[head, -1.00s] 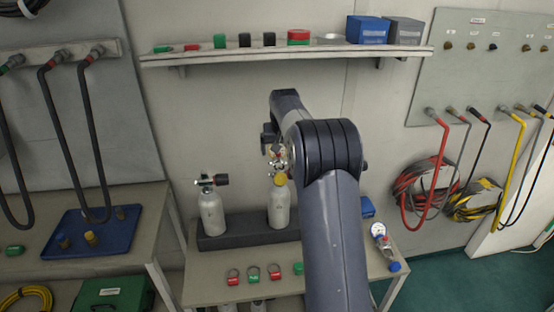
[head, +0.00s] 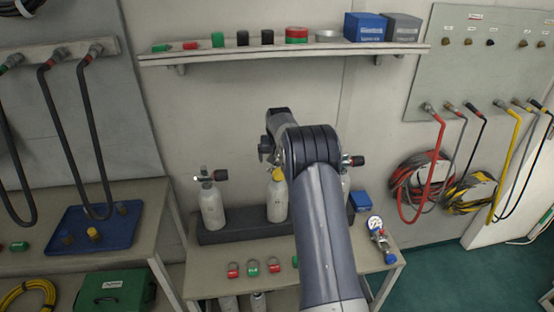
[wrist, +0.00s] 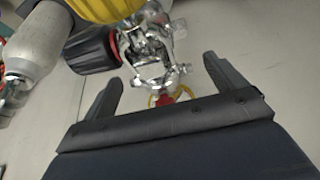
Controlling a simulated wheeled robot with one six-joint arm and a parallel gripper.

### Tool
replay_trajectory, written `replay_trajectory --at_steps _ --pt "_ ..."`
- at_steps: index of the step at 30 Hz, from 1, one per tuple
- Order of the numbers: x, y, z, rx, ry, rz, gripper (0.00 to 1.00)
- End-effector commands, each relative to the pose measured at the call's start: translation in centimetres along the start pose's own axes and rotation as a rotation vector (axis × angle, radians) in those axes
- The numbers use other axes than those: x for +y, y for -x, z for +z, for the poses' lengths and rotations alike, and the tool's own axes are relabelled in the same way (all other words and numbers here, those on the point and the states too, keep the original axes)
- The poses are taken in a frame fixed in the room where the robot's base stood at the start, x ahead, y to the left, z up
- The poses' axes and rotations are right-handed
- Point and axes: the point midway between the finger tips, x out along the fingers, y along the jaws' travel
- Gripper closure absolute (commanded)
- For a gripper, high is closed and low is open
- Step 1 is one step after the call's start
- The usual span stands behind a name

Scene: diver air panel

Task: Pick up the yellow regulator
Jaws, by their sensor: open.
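The yellow regulator seems to be the chrome fitting (wrist: 160,76) with a yellow ring and a red bit at its lower end, in the wrist view. It sits at the valve of the yellow-shouldered cylinder, whose black-and-red knob (wrist: 92,45) is just left. My gripper (wrist: 166,85) is open, its two dark fingers apart on either side of the chrome fitting. The palm hides part of the yellow ring. I cannot tell whether either finger touches. In the head view, my arm hides the regulator and the top of the middle cylinder (head: 277,201), whose yellow shoulder shows.
A left cylinder (head: 211,208) and a right one (head: 346,184), half hidden by my arm, stand in the dark rack (head: 240,232). A blue-knobbed gauge regulator (head: 378,234) is at the bench's right. Red and green ringed tags (head: 252,268) lie in front. A loaded shelf (head: 215,57) runs above.

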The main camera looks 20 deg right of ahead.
Motion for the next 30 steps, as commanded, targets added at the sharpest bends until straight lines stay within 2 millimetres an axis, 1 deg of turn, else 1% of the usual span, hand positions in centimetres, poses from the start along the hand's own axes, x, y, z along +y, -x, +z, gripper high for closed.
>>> replay_trajectory --at_steps 2,27,30 --pt "0.0 0.0 0.01 0.0 0.0 0.0 0.1" --pt "0.0 0.03 0.02 -0.001 0.0 0.0 0.78" --pt "-0.01 0.19 -0.12 0.003 0.0 0.0 0.78"
